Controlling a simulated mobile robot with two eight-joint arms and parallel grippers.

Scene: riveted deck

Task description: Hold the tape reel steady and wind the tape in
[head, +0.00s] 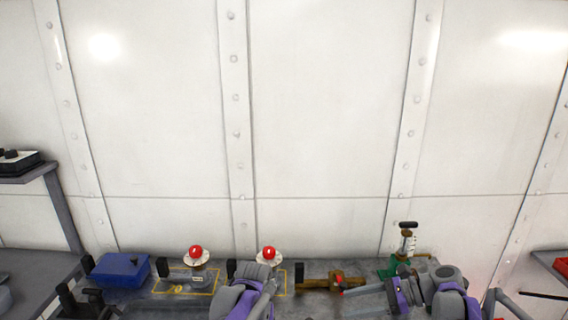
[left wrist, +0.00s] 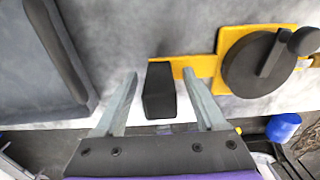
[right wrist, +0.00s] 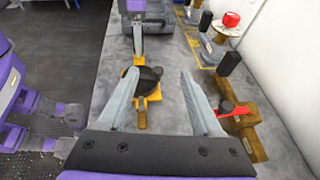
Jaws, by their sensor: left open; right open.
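The tape reel has a yellow frame (left wrist: 233,42), a round black drum and a crank with a dark knob (left wrist: 303,40). In the left wrist view a black block-shaped grip (left wrist: 160,90) stands at the left end of the yellow strip. My left gripper (left wrist: 160,76) is open, with one finger on each side of this grip. A gap shows on both sides. In the right wrist view the reel's black drum (right wrist: 150,77) lies on the grey bench, beyond and between my open right fingers (right wrist: 160,72). The right gripper also shows low in the head view (head: 345,303). I cannot make out the reel there.
A blue box (head: 118,268) and two red-topped posts (head: 196,253) (head: 268,254) stand along the back of the bench. A brass fitting with a red lever (right wrist: 232,110) lies right of my right gripper. A green-based brass valve (head: 406,245) stands near the white riveted wall.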

